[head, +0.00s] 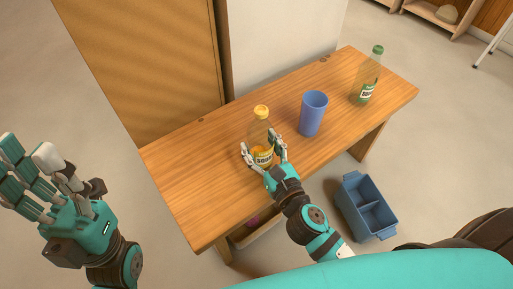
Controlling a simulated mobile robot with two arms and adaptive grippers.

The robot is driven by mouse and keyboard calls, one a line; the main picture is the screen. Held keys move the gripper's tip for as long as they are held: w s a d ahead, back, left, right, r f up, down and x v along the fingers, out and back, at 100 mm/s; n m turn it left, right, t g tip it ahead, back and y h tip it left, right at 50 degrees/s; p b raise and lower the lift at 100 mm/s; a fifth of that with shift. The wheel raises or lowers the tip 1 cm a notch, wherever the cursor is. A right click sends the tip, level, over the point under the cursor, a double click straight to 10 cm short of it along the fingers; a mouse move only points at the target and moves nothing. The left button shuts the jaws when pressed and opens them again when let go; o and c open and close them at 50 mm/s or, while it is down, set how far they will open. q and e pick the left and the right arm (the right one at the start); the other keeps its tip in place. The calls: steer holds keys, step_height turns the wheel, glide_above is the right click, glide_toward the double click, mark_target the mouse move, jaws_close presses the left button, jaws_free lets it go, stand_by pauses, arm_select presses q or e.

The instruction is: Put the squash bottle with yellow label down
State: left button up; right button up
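The squash bottle with the yellow label (260,131) has a yellow cap and amber contents. It is upright at the middle of the wooden table (190,190). My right gripper (264,149) has its fingers on both sides of the bottle's lower part and looks shut on it. I cannot tell whether the bottle's base touches the tabletop. My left gripper (32,165) is at the far left, off the table, with its fingers spread open and nothing in it.
A blue cup (313,114) stands to the right of the bottle, and a green bottle (368,77) stands near the table's far right end. The table's left part is clear. A blue divided crate (366,207) is on the floor. A wooden cabinet (150,70) stands behind.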

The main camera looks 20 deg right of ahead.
steer(key=shift+r, duration=0.1)
steer(key=o, duration=1.5)
steer(key=shift+f, duration=0.2)
